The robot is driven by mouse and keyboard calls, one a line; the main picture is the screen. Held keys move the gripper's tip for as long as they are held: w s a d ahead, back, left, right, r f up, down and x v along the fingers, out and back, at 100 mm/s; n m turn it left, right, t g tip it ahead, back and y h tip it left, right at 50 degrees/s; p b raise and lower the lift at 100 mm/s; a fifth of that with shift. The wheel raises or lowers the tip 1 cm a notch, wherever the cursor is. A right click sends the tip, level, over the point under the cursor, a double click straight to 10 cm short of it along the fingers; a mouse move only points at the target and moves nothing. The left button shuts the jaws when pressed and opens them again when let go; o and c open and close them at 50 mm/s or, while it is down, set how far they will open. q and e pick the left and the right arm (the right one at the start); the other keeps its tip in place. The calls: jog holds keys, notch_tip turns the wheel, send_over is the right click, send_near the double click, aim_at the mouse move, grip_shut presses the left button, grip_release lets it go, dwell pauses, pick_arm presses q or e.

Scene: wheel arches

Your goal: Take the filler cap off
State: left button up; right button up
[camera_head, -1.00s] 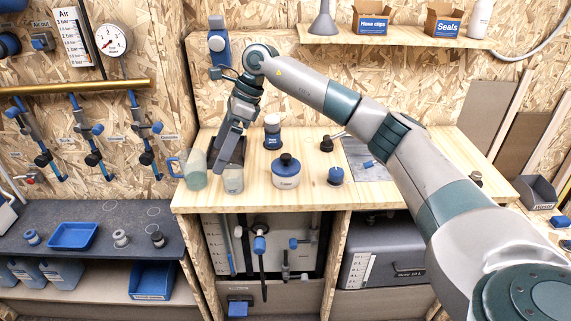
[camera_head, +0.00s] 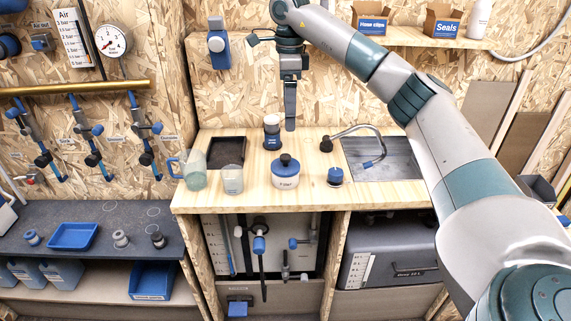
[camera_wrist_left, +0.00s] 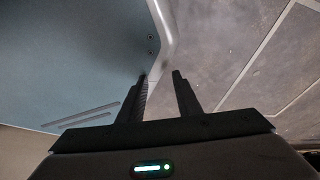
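A squat white pot (camera_head: 287,182) with a small, hard-to-read label stands on the wooden bench. Its dark blue cap (camera_head: 286,163) with a black knob sits on top; this seems to be the filler cap. My right gripper (camera_head: 290,127) points down above the bench, behind the pot and apart from it. It is seen edge-on, so its opening is hidden, and I see nothing held. My left gripper (camera_wrist_left: 160,76) is open and empty in the left wrist view. It is out of the head view.
A clear jug (camera_head: 195,173) and a beaker (camera_head: 233,180) stand left of the pot. A small blue cap (camera_head: 335,177), a tap (camera_head: 358,130) and a sink plate (camera_head: 395,160) are to the right.

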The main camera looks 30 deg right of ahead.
notch_tip(320, 180, down, 6)
jog(key=shift+f+p, duration=0.1)
jog(key=shift+p, duration=0.8)
jog(key=p, duration=0.2)
send_over(288, 156)
jog(key=f, duration=0.4)
jog(key=shift+s+f, duration=0.2)
jog(key=shift+f, duration=0.1)
pick_arm(q)
jog(key=s+a+r+g, duration=0.1)
jog(key=s+a+g, duration=0.1)
jog(key=s, duration=0.5)
jog(key=shift+s+a+r+y, duration=0.2)
jog(key=shift+a+r+y, duration=0.1)
jog(key=shift+a, duration=0.15)
pick_arm(e)
jog(key=shift+f, duration=0.3)
jog(key=shift+w+f+p, duration=0.1)
jog(key=shift+f+p, duration=0.35)
jog(key=shift+f, duration=0.1)
notch_tip(288, 156, down, 3)
jog(key=shift+w+a+p, duration=0.1)
jog(key=shift+w+p, duration=0.05)
jog(key=shift+p, duration=0.65)
jog(key=shift+f, duration=0.55)
pick_arm(q)
notch_tip(288, 156, up, 3)
jog(key=shift+f, duration=0.1)
